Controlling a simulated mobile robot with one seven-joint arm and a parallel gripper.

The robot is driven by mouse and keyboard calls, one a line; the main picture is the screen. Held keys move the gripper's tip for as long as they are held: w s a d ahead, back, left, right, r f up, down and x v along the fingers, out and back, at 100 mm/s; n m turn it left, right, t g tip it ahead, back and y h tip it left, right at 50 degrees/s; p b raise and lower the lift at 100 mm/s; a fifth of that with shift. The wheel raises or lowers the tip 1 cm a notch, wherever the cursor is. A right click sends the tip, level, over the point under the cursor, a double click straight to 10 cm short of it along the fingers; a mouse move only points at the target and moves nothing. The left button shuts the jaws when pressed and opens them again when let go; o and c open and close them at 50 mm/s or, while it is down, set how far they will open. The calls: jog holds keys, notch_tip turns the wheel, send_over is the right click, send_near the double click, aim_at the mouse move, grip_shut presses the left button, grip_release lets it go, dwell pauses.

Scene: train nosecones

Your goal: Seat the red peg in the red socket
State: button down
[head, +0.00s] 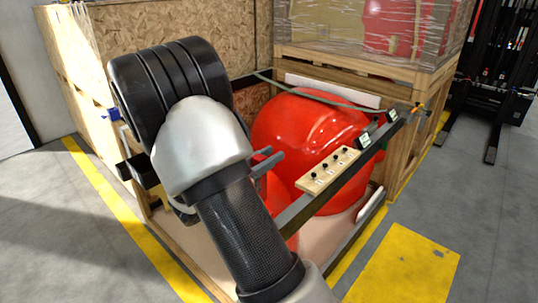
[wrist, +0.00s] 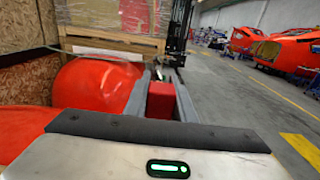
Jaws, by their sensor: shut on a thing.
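My gripper (head: 266,162) is at the end of my arm, left of a wooden board on a dark rail. In the wrist view my gripper (wrist: 162,92) has its two grey fingers on either side of a red block (wrist: 161,101), which looks like the red peg. The fingers are shut on it. In the head view I cannot make out the peg against the red nosecone behind it and my arm. I cannot identify the red socket in either view.
The wooden board (head: 328,171) carries several black knobs. The dark rail (head: 345,178) crosses in front of a large red nosecone (head: 305,125) in a wooden crate (head: 408,150). Small dark boxes (head: 364,140) sit farther along the rail. Open floor lies to the right.

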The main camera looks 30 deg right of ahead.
jog(key=shift+f+b, duration=1.15)
jog(key=shift+f, duration=0.8)
notch_tip(320, 180, down, 7)
jog(key=b, duration=0.4)
dwell(2.7)
jog(key=c, duration=1.4)
grip_release()
jog(key=shift+a, duration=0.1)
jog(key=v, duration=1.7)
jog(key=shift+s+a, duration=0.1)
